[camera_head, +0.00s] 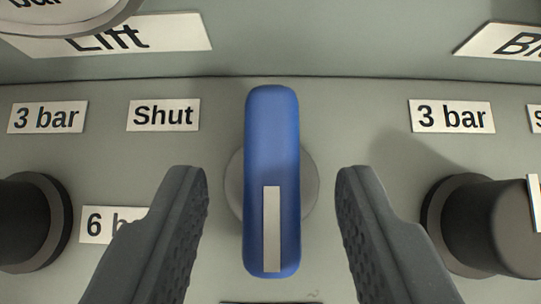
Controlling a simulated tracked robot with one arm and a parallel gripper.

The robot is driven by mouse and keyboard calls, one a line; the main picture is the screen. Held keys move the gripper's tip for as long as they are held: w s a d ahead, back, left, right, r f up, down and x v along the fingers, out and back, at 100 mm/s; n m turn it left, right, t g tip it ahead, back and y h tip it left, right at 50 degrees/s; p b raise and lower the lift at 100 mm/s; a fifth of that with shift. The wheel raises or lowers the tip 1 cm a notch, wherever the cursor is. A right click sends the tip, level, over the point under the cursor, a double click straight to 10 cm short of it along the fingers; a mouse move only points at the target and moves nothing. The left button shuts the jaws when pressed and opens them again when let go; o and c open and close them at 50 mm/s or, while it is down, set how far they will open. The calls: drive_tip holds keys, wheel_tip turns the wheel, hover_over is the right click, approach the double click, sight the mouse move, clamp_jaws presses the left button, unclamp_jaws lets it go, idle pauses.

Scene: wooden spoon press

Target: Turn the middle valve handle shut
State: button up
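The middle valve handle (272,135) is a blue bar with rounded ends, standing upright in the picture on a round grey base (310,185). A pale pointer strip (271,228) runs along its lower half and points down. A white "Shut" label (163,115) is on the panel to the upper left of the handle. My gripper (271,190) is open, with one dark finger on each side of the handle. Clear gaps show between the fingers and the blue bar. The left finger hides part of a "6 bar" label (97,225).
A black knob (30,222) stands at the left and another black knob (490,225) at the right, close outside my fingers. "3 bar" labels (47,117) and a "Lift" sign (120,37) are on the grey panel. A round gauge (60,15) is cut off at the top left.

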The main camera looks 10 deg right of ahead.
drive_tip(key=shift+w+f, duration=0.25)
drive_tip(key=shift+f, duration=0.05)
clamp_jaws()
drive_tip(key=shift+r, duration=0.15)
